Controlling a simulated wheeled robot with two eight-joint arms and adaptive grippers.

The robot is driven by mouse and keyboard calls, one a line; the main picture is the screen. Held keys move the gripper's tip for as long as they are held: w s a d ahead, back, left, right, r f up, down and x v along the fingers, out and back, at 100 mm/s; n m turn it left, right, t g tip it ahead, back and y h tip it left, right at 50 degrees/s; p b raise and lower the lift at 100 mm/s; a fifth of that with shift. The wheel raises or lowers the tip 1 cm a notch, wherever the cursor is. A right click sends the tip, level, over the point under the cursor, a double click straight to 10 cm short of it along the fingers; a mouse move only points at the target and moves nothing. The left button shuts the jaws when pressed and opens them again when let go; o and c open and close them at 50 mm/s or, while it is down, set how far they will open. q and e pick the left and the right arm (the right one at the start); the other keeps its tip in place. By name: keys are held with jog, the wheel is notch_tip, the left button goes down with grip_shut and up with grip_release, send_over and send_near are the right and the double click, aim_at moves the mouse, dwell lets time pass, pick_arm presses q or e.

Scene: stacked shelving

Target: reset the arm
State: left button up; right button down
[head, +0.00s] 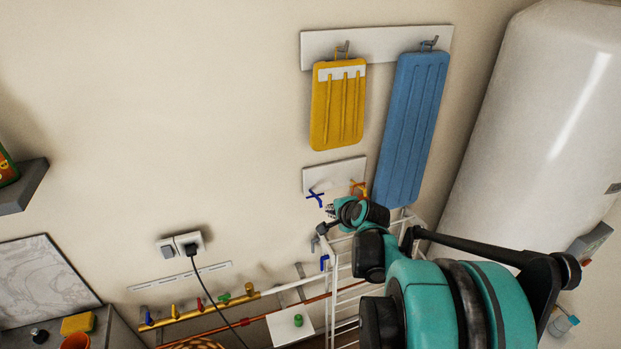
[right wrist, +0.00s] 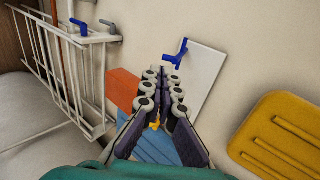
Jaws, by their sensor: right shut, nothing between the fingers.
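My right arm, teal and black, comes in from the lower right of the head view. Its gripper (head: 329,213) is near the wall, just below a small white hook plate (head: 334,174). In the right wrist view the gripper (right wrist: 164,82) has its fingers together with nothing between them. A blue hook (right wrist: 176,53) on the white plate (right wrist: 206,80) shows just beyond the fingertips. I cannot tell whether the fingers touch anything. My left arm and gripper are not in view.
A yellow board (head: 337,105) and a blue board (head: 411,125) hang above. A white wire rack (head: 343,300) stands below the gripper, beside a large white tank (head: 545,130). Pipes with coloured valves (head: 200,308) run along the lower wall. The wall at upper left is clear.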

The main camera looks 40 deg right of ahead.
jog(key=shift+s+a+r, duration=0.2)
jog(key=shift+s+r, duration=0.05)
jog(key=shift+s, duration=0.25)
